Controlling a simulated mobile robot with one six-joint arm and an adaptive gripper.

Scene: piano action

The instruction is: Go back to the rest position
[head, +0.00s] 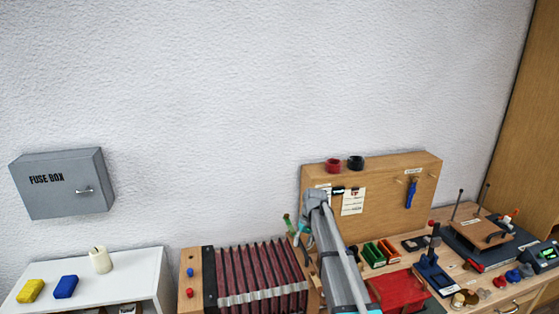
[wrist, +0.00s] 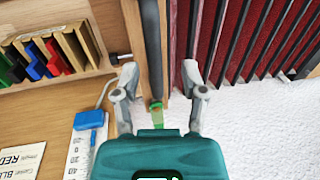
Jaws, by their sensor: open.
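My gripper (wrist: 160,75) is open in the wrist view, its two grey fingers spread apart. Between and beyond them are the end of a wooden board (wrist: 149,75), a dark bar and a small green piece (wrist: 157,117); I cannot tell whether the fingers touch any of these. In the head view my arm rises from the bottom edge over the bench, and its fingers are not clearly visible. A green-topped item (head: 287,220) shows just left of the arm.
A wooden board (head: 395,205) stands behind the bench. A white shelf (head: 125,268) and fuse box (head: 63,184) are at left.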

